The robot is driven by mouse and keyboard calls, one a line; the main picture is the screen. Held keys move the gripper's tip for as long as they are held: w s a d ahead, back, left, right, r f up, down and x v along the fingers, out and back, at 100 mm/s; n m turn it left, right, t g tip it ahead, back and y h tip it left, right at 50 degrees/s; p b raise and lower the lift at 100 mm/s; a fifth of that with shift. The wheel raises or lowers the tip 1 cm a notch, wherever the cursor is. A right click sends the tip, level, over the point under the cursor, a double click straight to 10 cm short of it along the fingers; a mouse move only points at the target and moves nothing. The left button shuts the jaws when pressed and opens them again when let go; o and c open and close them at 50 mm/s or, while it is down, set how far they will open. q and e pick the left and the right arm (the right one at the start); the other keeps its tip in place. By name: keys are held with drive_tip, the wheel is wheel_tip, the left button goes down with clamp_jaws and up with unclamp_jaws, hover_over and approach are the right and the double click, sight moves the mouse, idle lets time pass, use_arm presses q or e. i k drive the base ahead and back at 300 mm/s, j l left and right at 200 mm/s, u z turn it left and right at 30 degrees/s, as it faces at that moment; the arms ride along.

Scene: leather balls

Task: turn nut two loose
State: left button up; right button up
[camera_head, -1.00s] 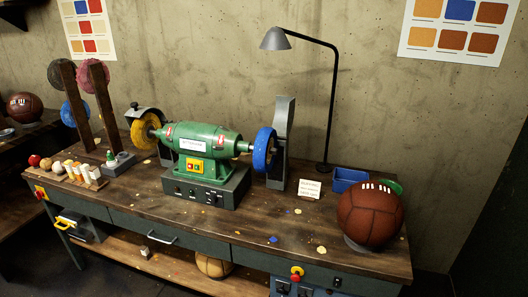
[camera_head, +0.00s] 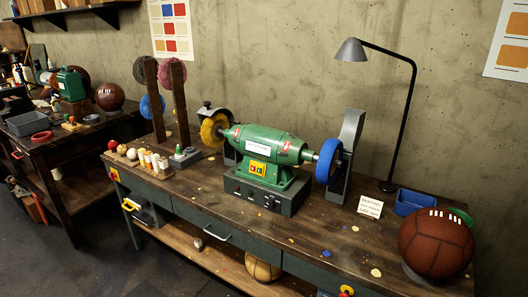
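A green bench polisher (camera_head: 268,156) sits on a black control box (camera_head: 262,193) in the middle of the workbench. A yellow wheel (camera_head: 214,129) is on its left shaft end and a blue wheel (camera_head: 328,161) on its right shaft end. The nuts on the shaft ends are too small or hidden to make out. Neither of my grippers shows in this view.
The wooden workbench (camera_head: 320,236) carries a brown leather ball (camera_head: 435,243), a blue bin (camera_head: 415,202), a lamp (camera_head: 350,50), a small sign (camera_head: 370,207) and upright posts with spare wheels (camera_head: 172,88). A second bench (camera_head: 62,142) stands left. The bench front middle is mostly clear.

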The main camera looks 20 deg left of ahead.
sight(338, 163)
drive_tip(key=i+l, duration=0.3)
drive_tip(key=i, duration=0.15)
drive_tip(key=i+l, duration=0.3)
drive_tip(key=i, duration=0.2)
drive_tip(key=u, duration=1.15)
